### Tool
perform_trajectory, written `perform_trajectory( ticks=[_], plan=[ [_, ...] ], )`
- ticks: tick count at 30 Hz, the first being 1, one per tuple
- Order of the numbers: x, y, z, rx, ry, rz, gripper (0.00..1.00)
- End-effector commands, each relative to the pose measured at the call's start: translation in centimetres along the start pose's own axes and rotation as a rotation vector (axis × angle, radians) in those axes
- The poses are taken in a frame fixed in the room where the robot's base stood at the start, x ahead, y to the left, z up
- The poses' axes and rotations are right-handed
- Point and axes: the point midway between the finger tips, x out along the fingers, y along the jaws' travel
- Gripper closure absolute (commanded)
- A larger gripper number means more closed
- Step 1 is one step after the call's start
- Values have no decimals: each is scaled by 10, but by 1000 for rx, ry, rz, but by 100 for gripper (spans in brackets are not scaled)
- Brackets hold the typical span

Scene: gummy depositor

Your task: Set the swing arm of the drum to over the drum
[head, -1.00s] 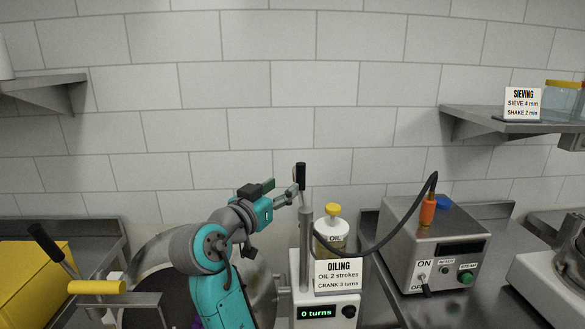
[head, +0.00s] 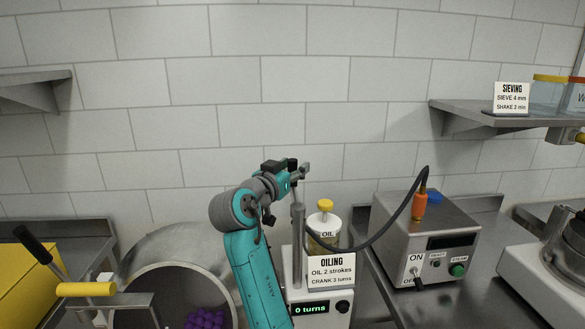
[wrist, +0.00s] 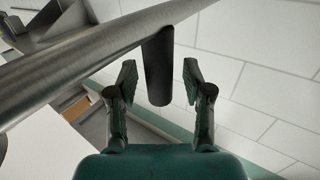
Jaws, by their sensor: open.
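The drum (head: 150,262) is a round metal bowl at lower left in the head view, its open mouth showing purple gummies (head: 205,319). The swing arm's upright post (head: 298,245) stands to the right of the drum. In the wrist view, its metal bar (wrist: 85,65) crosses the upper left, and a black handle (wrist: 158,68) hangs from it. My gripper (head: 303,171) is at the top of the post. It is open, with a finger on each side of the handle (wrist: 158,82) and visible gaps. The handle is hidden in the head view.
An oil bottle (head: 324,225) and an oiling sign (head: 331,271) stand right of the post, above a "0 turns" display (head: 311,309). A steam box (head: 430,245) with a black hose stands farther right. A yellow-handled crank (head: 87,289) is at lower left.

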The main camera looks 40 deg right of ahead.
Motion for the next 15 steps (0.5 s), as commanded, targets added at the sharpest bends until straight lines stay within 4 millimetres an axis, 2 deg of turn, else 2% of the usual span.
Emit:
perform_trajectory(
  ticks=[7,13,15],
  plan=[
    [1,0,0,0,0,0,50],
    [1,0,0,0,0,0,100],
    [1,0,0,0,0,0,100]
  ],
)
